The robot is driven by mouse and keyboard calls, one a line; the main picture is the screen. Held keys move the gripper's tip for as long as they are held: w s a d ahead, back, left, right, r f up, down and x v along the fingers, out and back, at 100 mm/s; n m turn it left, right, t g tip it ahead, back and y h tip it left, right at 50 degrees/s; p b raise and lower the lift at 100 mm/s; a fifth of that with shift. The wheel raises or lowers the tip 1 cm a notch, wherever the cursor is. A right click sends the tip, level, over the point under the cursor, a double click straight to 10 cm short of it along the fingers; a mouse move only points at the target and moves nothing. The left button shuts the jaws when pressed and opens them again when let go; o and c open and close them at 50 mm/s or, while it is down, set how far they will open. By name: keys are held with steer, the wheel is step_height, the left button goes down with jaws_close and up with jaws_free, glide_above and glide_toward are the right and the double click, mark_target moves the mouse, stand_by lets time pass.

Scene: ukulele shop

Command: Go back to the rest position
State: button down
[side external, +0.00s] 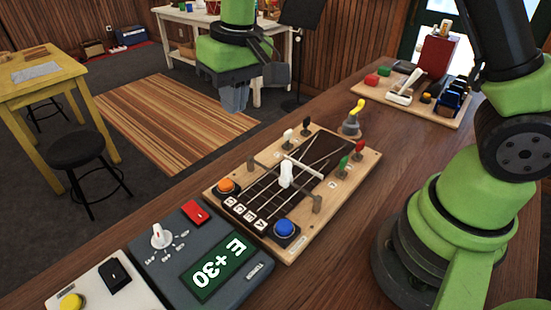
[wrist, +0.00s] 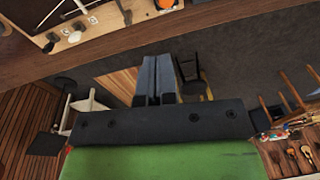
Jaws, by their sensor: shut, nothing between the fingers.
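My gripper (side external: 235,97) is at the top middle of the side view, pointing down, shut and empty. The wooden fretboard station (side external: 345,199) sits on the bench, apart from my gripper. It carries coloured tuner pegs, an orange button (side external: 227,187), a blue button (side external: 285,229) and a white lever (side external: 286,174).
A grey tuner box (side external: 160,268) showing "E +30" is on the bench (side external: 380,128) at front left. A board with tools (side external: 455,117) is at the back right. A yellow table (side external: 62,75), black stool (side external: 77,150) and striped rug (side external: 170,115) stand beyond. Space around my gripper is clear.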

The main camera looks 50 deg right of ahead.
steer(key=s+d+r+m+t+y, duration=0.1)
steer(key=s+d+r+m+t, duration=0.2)
steer(key=s+r, duration=0.65)
steer(key=s+d+r+t, duration=0.1)
steer(key=s+d+t, duration=0.1)
steer(key=s, duration=0.8)
steer(key=shift+s+d+t, duration=0.15)
steer(key=shift+d+t, duration=0.25)
steer(key=shift+d, duration=0.05)
